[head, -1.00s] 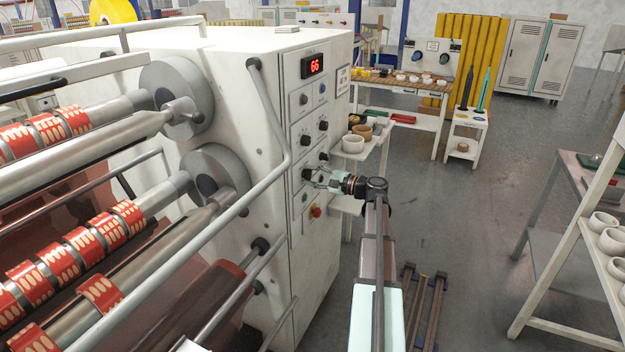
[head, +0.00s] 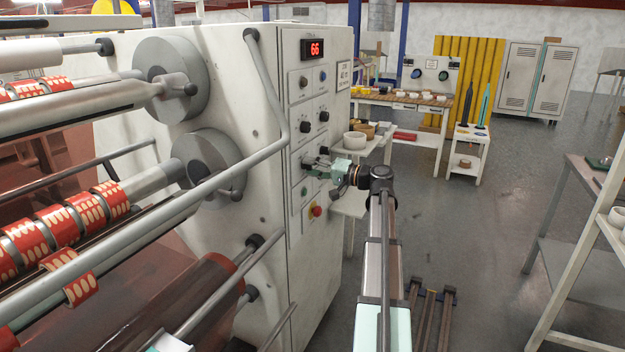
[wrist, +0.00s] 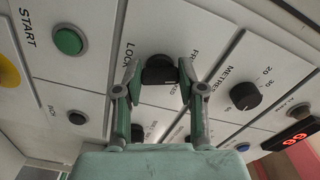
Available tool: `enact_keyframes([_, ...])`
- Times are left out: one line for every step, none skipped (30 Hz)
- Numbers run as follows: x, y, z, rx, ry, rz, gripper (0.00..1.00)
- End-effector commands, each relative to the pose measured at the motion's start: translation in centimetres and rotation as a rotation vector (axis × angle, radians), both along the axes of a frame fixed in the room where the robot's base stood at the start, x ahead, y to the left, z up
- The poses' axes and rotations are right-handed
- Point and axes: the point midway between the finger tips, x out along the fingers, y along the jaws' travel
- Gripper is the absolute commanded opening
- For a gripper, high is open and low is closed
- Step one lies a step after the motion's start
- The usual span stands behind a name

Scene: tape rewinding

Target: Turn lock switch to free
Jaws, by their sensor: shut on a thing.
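The lock switch is a black knob (wrist: 159,70) on the white control panel, with the word LOCK to its left and a partly covered label starting FR to its right in the wrist view. My gripper (wrist: 158,76) has one fingertip on each side of the knob and is shut on it. In the head view my gripper (head: 311,165) reaches the panel from the right, and its fingers largely hide the knob there. The pointing direction of the knob is hard to make out.
A METRES knob (wrist: 246,95) and a green START button (wrist: 69,41) sit near the gripper. A red emergency button (head: 317,210) is just below it. A bent grey rail (head: 270,95) runs left of the panel. A shelf with bowls (head: 352,146) stands behind the arm.

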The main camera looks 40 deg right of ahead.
Motion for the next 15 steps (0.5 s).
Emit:
enact_keyframes([0.09,-0.02,-0.40,-0.027,-0.013,0.000,0.05])
enact_keyframes([0.08,-0.02,-0.35,-0.042,-0.020,0.000,0.05])
enact_keyframes([0.08,-0.02,-0.32,-0.060,-0.029,0.000,0.05])
enact_keyframes([0.08,-0.02,-0.30,-0.072,-0.035,0.000,0.05])
enact_keyframes([0.08,-0.03,-0.29,-0.084,-0.040,0.000,0.05])
enact_keyframes([0.08,-0.03,-0.27,-0.096,-0.046,0.000,0.05])
enact_keyframes([0.08,-0.02,-0.25,-0.105,-0.050,0.000,0.05])
enact_keyframes([0.08,-0.03,-0.22,-0.113,-0.054,0.000,0.05])
enact_keyframes([0.08,-0.02,-0.19,-0.122,-0.058,0.000,0.05])
enact_keyframes([0.08,-0.03,-0.17,-0.127,-0.061,0.000,0.05])
enact_keyframes([0.08,-0.02,-0.14,-0.132,-0.063,0.000,0.05])
enact_keyframes([0.08,-0.02,-0.11,-0.137,-0.066,0.000,0.05])
enact_keyframes([0.08,-0.02,-0.09,-0.140,-0.067,0.000,0.05])
enact_keyframes([0.07,-0.01,-0.06,-0.142,-0.068,0.000,0.05])
enact_keyframes([0.07,-0.02,-0.04,-0.145,-0.070,0.000,0.05])
